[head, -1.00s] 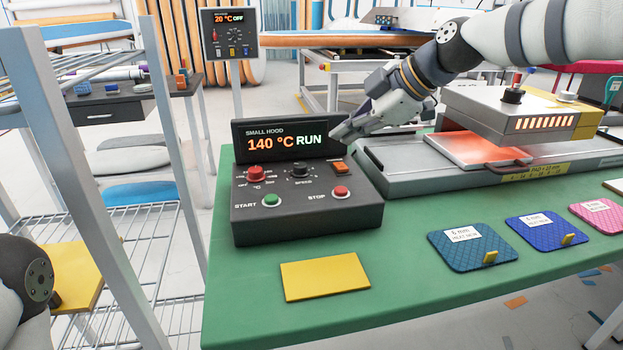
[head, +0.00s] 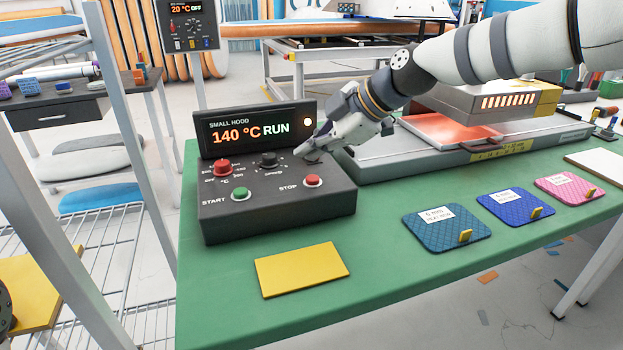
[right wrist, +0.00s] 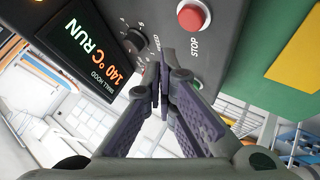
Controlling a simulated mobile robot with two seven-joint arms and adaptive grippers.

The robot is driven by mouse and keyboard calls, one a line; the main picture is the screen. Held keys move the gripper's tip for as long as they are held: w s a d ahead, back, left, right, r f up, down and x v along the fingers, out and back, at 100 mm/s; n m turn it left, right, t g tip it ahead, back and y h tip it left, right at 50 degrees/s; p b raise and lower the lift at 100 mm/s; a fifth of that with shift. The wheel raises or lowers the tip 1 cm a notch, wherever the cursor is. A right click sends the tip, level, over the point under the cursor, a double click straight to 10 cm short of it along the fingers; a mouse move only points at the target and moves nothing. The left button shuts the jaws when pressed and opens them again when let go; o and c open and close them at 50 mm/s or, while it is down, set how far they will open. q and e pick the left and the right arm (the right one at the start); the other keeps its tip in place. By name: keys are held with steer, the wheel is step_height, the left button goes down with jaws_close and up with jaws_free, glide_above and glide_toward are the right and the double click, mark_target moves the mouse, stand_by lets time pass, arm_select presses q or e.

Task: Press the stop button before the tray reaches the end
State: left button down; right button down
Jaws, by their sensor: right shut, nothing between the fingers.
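The black control box (head: 280,215) stands on the green table, and its display reads "140 °C RUN". The red stop button (head: 313,180) is on its front right, with the green start button (head: 240,194) to the left. My right gripper (head: 306,157) is shut and empty, just behind and above the stop button, apart from it. In the right wrist view, the closed fingertips (right wrist: 160,78) are over the panel, below and left of the stop button (right wrist: 193,15). The glowing orange tray (head: 438,129) lies partly under the heater hood (head: 480,103). My left gripper is out of view.
A red knob (head: 222,167) and a black speed knob (head: 269,160) sit behind the buttons. A yellow plate (head: 301,269) lies in front of the box. Blue and pink pads (head: 446,228) lie to the right. A metal rack (head: 85,270) stands left of the table.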

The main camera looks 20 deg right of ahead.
mark_target(312, 180)
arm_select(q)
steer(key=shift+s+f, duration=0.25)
arm_select(e)
steer(key=shift+f, duration=1.3)
steer(key=shift+f, duration=0.1)
steer(key=shift+f, duration=0.3)
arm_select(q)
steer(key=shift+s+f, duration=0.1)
arm_select(e)
steer(key=shift+f, duration=0.5)
stand_by(0.5)
steer(key=shift+r, duration=0.15)
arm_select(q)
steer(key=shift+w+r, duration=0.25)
arm_select(e)
steer(key=shift+r, duration=0.75)
